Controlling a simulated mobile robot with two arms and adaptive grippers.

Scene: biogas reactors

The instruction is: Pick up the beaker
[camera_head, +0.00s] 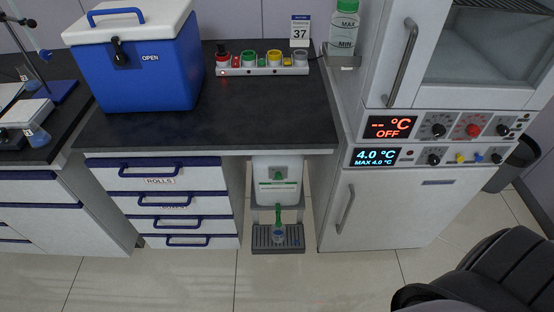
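A small clear beaker (278,235) with a bluish tint stands on the grey drip tray (262,246) of a dispenser. It sits under the green tap (278,214) of a white tank (277,180), in the gap below the dark counter. Neither of my grippers shows in this view.
A blue and white cooler box (137,60) and a rack with coloured caps (262,63) stand on the dark counter (240,115). Drawers (180,215) flank the dispenser on the left, a cabinet with displays (390,205) on the right.

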